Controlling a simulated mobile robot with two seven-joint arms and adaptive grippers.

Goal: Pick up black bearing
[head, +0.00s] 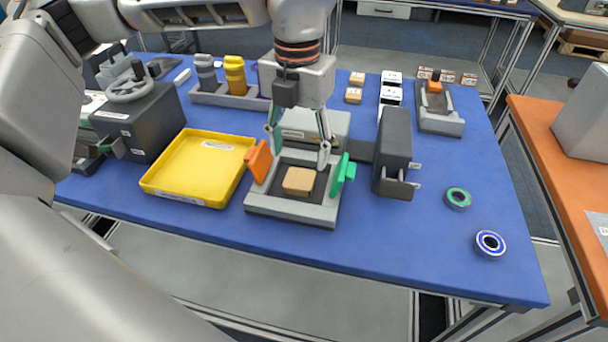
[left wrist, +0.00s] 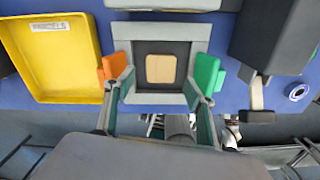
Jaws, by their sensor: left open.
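No plain all-black bearing stands out. A dark ring-shaped bearing with a green band (head: 458,198) lies on the right part of the blue table. A second bearing with a blue and white ring (head: 490,244) lies nearer the front right corner; a blue and white ring (left wrist: 297,92) also shows at the right of the left wrist view. My left gripper (head: 299,153) is open and points down over a grey fixture (head: 290,211), well left of both bearings. A tan block (head: 298,181) lies in the fixture, below the fingers. My right gripper is out of view.
The fixture has orange (head: 259,161) and green (head: 343,175) side pieces. A yellow tray (head: 160,182) is at its left, and a dark upright device (head: 393,155) stands between it and the bearings. The table around the bearings is clear.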

